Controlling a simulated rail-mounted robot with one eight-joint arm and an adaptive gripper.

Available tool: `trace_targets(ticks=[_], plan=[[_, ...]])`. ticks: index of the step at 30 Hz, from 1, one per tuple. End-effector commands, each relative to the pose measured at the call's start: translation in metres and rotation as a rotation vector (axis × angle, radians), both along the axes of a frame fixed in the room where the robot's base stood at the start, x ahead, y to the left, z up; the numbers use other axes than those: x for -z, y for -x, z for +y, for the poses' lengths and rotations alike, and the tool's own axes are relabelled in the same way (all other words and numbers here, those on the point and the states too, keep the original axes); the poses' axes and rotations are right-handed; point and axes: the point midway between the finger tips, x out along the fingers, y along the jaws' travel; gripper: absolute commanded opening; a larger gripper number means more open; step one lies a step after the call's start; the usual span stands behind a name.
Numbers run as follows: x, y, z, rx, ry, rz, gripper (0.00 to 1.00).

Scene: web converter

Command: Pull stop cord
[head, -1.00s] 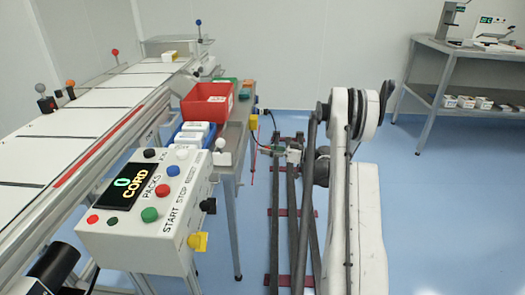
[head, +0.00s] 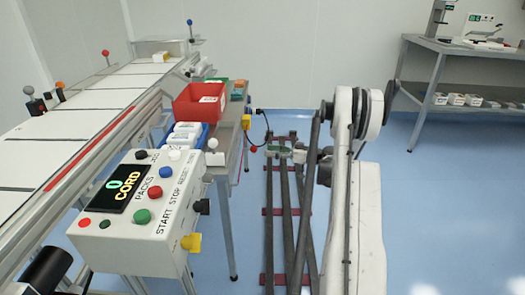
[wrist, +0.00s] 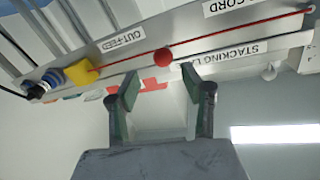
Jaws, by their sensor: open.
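The stop cord (wrist: 230,38) is a thin red line along the grey rail in the wrist view, under a sign reading CORD. A red ball (wrist: 164,58) is on it. In the head view a small red ball (head: 253,149) shows beside the table edge. My gripper (wrist: 163,84) is open and empty, with its green-padded fingers pointing at the rail. The ball lies just beyond the fingertips, about midway between them, and appears not gripped. In the head view my gripper (head: 286,152) is small, to the right of the ball.
A control box (head: 140,215) with a display reading "0 CORD" stands in front at left. A red bin (head: 200,104) sits on the side table. In the wrist view a yellow block (wrist: 82,73) is on the rail. The blue floor at right is clear.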

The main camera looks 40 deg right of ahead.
Motion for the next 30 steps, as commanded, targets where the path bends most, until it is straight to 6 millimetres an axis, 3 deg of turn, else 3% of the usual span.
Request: trace_targets(ticks=[6, 12, 30], plan=[[0.000, 0.036, -0.024, 0.002, 0.000, 0.000, 0.43], [0.000, 0.054, -0.037, 0.001, 0.000, 0.000, 0.43], [0.000, 0.059, -0.039, 0.000, 0.000, 0.000, 0.43]])
